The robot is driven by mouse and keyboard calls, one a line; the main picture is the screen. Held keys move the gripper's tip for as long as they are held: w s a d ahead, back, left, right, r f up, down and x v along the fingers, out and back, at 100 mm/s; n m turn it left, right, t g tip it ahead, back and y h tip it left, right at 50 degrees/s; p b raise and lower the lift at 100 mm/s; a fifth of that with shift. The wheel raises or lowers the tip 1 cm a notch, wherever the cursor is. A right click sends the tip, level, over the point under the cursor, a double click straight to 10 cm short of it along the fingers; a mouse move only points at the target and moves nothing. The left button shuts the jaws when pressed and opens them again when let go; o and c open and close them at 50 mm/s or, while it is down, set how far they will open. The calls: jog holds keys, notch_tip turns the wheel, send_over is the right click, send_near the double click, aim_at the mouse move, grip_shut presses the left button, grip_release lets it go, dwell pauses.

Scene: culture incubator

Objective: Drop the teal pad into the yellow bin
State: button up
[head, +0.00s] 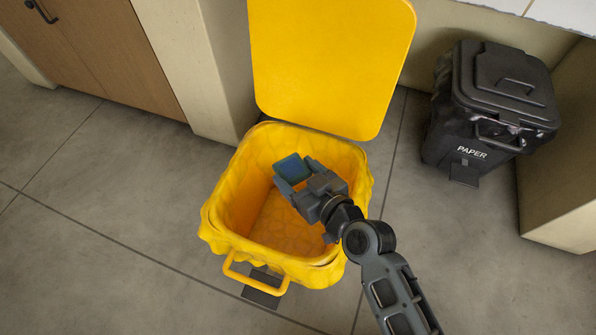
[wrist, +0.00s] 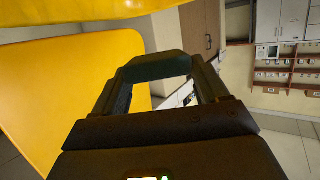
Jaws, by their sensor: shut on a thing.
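The yellow bin (head: 222,228) stands on the floor in the head view with its lid (head: 333,65) raised at the back. My gripper (head: 300,178) is over the bin's open mouth and is shut on the teal pad (head: 292,168). The pad shows as a small blue-teal block at the fingertips, above the bin's bottom. In the wrist view the pad (wrist: 154,67) spans between the two fingertips. The fingers and wrist hide part of the bin's inside.
A black paper bin (head: 490,110) with its lid shut stands to the right. A wooden cabinet door (head: 110,50) is at the upper left. The grey floor (head: 90,240) left of the yellow bin is clear.

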jog(key=shift+f+b, duration=0.75)
jog(key=shift+f, duration=0.7)
jog(key=o, duration=1)
jog(key=shift+o, duration=0.2)
jog(key=v, duration=0.7)
jog(key=shift+s+d+p, duration=0.3)
jog(key=shift+p, duration=0.15)
jog(key=shift+r, duration=0.15)
